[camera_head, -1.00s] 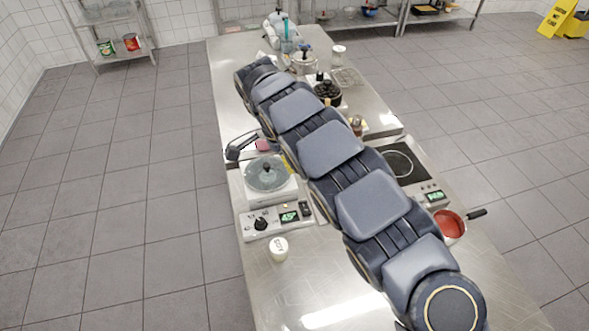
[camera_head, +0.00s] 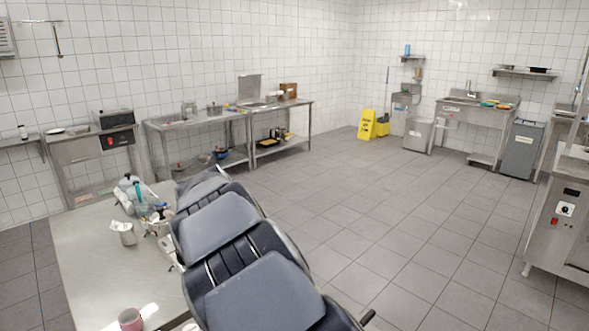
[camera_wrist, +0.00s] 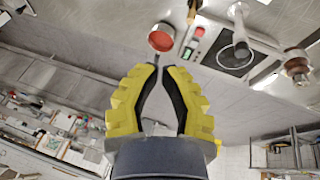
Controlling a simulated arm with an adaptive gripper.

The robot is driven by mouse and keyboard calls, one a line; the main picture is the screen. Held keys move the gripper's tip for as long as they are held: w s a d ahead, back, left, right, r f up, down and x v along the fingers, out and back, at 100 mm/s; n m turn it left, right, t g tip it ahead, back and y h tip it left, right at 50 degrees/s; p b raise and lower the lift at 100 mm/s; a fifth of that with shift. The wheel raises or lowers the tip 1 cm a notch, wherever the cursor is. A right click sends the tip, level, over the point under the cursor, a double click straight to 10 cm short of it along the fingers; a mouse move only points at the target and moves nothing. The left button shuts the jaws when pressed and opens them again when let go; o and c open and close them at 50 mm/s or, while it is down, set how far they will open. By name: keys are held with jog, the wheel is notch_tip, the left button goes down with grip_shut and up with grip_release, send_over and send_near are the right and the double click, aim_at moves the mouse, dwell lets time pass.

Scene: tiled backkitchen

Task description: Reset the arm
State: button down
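My arm crosses the lower middle of the head view, over the steel table (camera_head: 90,265). My gripper lies outside that view. In the wrist view my gripper (camera_wrist: 161,67) shows two yellow fingers with black inner pads. The tips nearly meet, and a narrow empty gap bows out between the pads below them. Nothing is held. Beyond the tips, a round pan with red contents (camera_wrist: 161,38) lies on the steel surface, apart from the fingers as far as I can tell.
In the wrist view, a cooking hob (camera_wrist: 237,52) and its control panel (camera_wrist: 195,40) are beyond the fingers. In the head view, a pink cup (camera_head: 130,319) and a white container (camera_head: 123,235) stand on the table left of my arm. A yellow floor sign (camera_head: 367,124) stands far off; the middle floor is clear.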

jog(key=s+d+r+n+g+y, duration=0.2)
jog(key=s+d+r, duration=0.3)
jog(key=s+d, duration=0.7)
jog(key=s+f+n+y, duration=0.1)
jog(key=s+n, duration=0.2)
jog(key=s, duration=0.5)
jog(key=s+d+f+n+y, duration=0.1)
jog(key=s+f+n, duration=0.1)
jog(key=s, duration=0.7)
jog(key=shift+d+n+g, duration=0.25)
jog(key=shift+n+g, duration=0.05)
jog(key=shift+n, duration=0.1)
